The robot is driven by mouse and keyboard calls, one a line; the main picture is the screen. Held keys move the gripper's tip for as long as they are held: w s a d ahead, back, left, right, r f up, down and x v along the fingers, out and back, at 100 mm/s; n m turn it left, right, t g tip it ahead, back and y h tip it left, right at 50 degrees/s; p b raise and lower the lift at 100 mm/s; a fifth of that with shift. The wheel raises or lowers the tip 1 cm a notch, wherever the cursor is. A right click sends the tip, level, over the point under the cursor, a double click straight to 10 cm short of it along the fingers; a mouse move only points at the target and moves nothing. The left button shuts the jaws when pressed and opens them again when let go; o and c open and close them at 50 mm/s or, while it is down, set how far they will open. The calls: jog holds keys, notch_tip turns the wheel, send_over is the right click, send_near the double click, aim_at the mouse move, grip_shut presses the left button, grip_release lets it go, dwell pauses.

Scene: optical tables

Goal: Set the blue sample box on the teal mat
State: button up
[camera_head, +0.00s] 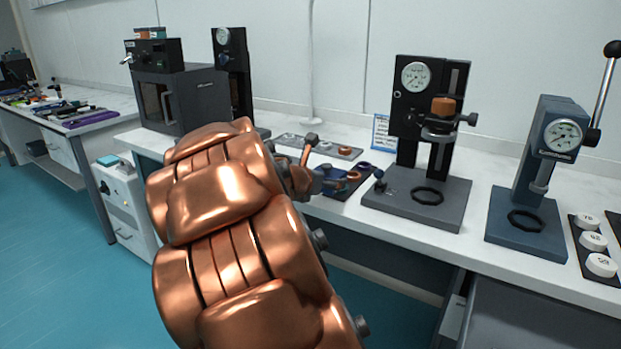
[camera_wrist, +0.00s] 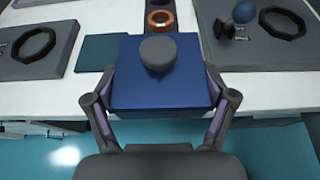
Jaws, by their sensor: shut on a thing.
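The blue sample box (camera_wrist: 160,92) is a flat dark blue block with a round dark grey knob on top. In the wrist view it sits between the two fingers of my gripper (camera_wrist: 160,78), which is shut on its left and right sides. The box overlaps the bench's front edge in that view; its exact height cannot be told. The teal mat (camera_wrist: 97,53) is a dark teal square on the white bench, just left of and behind the box. The box may cover part of it. In the head view my copper arm hides the mat.
An orange ring (camera_wrist: 160,19) lies behind the box. A press base with a blue ball knob (camera_wrist: 244,12) stands close on the right, and a grey base with a black ring (camera_wrist: 34,45) on the left. The head view shows a gauge press (camera_head: 428,120) right of my arm.

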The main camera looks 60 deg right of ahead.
jog(key=w+d, duration=0.3)
jog(key=w+d+f, duration=0.1)
jog(key=w+d, duration=0.2)
jog(key=w, duration=0.1)
jog(key=w+d, duration=0.3)
jog(key=w, duration=0.1)
jog(key=shift+w+d+f, duration=0.1)
jog(key=shift+d+f, duration=0.05)
jog(key=shift+d, duration=0.2)
jog(key=shift+w+d+f, duration=0.1)
jog(key=shift+f, duration=0.2)
jog(key=shift+f+b, duration=0.35)
jog(key=shift+f, duration=1.1)
jog(key=shift+f, duration=0.1)
jog(key=o, duration=1.2)
jog(key=shift+f, duration=0.1)
